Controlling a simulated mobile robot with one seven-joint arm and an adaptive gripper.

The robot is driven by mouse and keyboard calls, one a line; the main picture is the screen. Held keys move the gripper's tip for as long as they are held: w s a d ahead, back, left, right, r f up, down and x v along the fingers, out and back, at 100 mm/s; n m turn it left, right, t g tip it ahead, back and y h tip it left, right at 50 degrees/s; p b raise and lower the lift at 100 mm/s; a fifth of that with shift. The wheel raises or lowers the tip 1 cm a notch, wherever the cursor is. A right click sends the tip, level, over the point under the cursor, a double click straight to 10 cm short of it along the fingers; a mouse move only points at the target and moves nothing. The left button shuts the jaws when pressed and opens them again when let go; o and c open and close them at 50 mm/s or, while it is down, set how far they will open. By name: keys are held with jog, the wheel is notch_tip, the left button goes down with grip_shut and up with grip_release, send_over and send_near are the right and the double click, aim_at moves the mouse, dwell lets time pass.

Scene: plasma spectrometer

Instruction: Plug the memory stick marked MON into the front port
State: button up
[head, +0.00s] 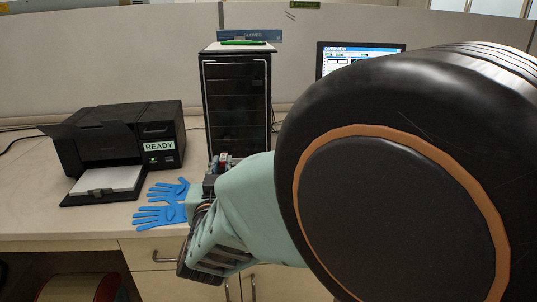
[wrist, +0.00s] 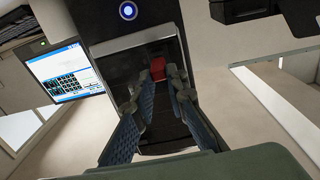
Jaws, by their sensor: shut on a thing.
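My gripper (wrist: 157,83) is shut on a small red memory stick (wrist: 158,68), held at its fingertips in the wrist view. Any marking on the stick is too small to read. In the wrist view the tower (wrist: 95,22) lies beyond the fingertips, with a lit blue ring button (wrist: 128,10) at the top. I cannot make out the front port or whether the stick touches the tower.
A printer (head: 120,135) marked READY stands left of the tower, with blue gloves (head: 162,214) on the desk in front. A monitor (head: 358,55) is behind on the right, partly hidden by my arm. A green item (head: 244,43) lies on top of the tower.

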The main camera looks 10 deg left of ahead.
jog(key=shift+w+a, duration=0.2)
jog(key=shift+w, duration=0.85)
dwell(0.4)
jog(key=o, duration=0.9)
jog(key=shift+c, duration=0.2)
